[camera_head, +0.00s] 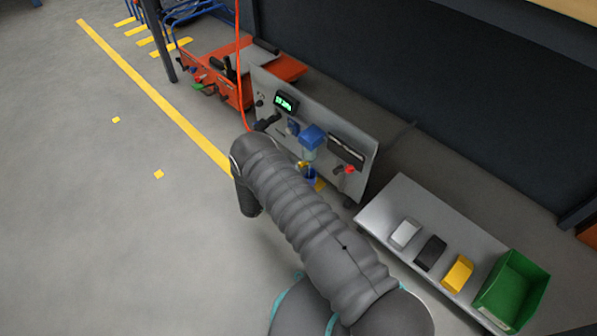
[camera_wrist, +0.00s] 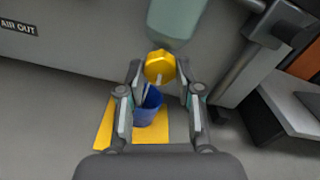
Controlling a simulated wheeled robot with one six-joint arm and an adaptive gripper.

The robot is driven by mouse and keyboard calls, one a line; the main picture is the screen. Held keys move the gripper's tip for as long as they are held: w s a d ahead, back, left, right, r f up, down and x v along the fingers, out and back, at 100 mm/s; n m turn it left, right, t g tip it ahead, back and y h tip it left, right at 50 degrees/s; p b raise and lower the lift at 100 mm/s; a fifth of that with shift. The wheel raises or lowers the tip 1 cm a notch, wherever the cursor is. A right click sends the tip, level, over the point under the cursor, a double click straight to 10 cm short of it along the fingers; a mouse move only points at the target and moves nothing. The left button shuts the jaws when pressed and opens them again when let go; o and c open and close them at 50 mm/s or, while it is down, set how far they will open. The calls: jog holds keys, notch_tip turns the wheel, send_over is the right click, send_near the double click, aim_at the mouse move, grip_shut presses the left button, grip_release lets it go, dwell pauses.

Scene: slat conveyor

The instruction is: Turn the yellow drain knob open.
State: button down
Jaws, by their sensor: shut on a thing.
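The yellow drain knob (camera_wrist: 159,67) is a faceted knob under a translucent bowl (camera_wrist: 177,18) in the wrist view. My gripper (camera_wrist: 160,74) is shut on the knob, with one finger on each side of it. A pale line on the knob's face runs up and slightly right. In the head view the knob (camera_head: 303,165) is a small yellow spot below the blue-topped filter unit (camera_head: 312,137), partly hidden by my arm.
A blue cup (camera_wrist: 148,106) stands on a yellow floor patch (camera_wrist: 106,126) below the knob. The grey panel (camera_head: 364,165) carries a lit display (camera_head: 286,103) and a red knob (camera_head: 350,169). A bench (camera_head: 375,217) with small blocks and a green bin (camera_head: 513,290) stands to the right.

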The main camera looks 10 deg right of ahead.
jog(key=shift+n+b, duration=1.7)
jog(key=shift+n, duration=1.3)
jog(key=c, duration=0.8)
grip_release()
jog(key=shift+o, duration=0.2)
jog(key=v, duration=1.2)
jog(key=shift+d, duration=0.1)
